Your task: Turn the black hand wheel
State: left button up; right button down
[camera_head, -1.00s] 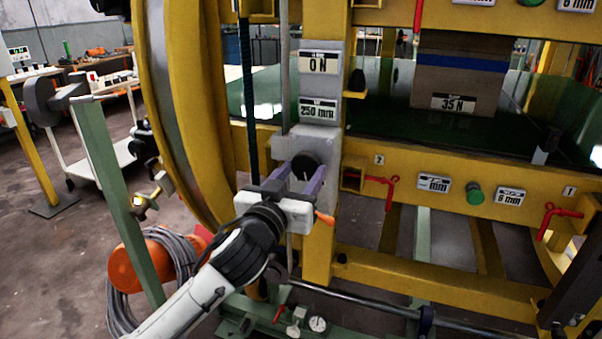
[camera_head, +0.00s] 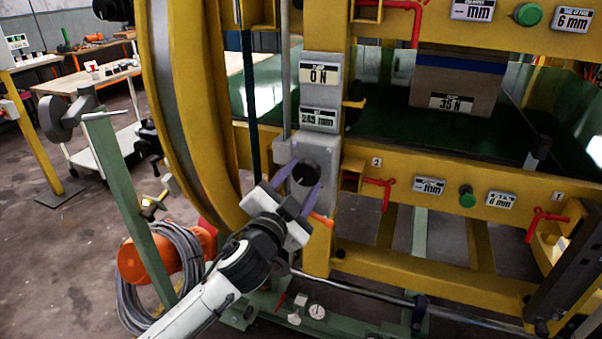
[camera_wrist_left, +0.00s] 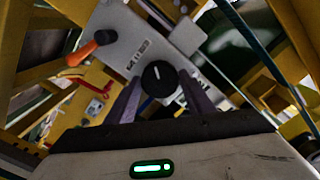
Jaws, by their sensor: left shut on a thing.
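The black hand wheel (camera_head: 305,173) is a small round black knob with a pale index mark, on a grey panel of the yellow machine. It also shows in the left wrist view (camera_wrist_left: 158,77). My left gripper (camera_head: 296,176) has its two purple fingers on either side of the wheel and is shut on it, rolled at a tilt. In the left wrist view the fingers flank the knob. Above the wheel, a display (camera_head: 318,119) appears to read 245 mm, and another (camera_head: 319,74) reads 0 N. My right gripper is not in view.
An orange-handled lever (camera_head: 321,219) sits just right of the gripper. Red valve handles (camera_head: 386,190) and yellow beams (camera_head: 450,173) lie to the right. A green post (camera_head: 130,200) and a coiled grey hose (camera_head: 170,280) stand near my left arm.

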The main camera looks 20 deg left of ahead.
pick_arm(q)
jog(key=shift+m+p, duration=0.5)
jog(key=shift+m, duration=0.5)
jog(key=o, duration=1.1)
jog(key=shift+c, duration=0.2)
jog(key=s+b, duration=0.1)
jog(key=s, duration=0.9)
jog(key=shift+s+a, duration=0.15)
jog(key=shift+a, duration=0.05)
jog(key=shift+f, duration=0.1)
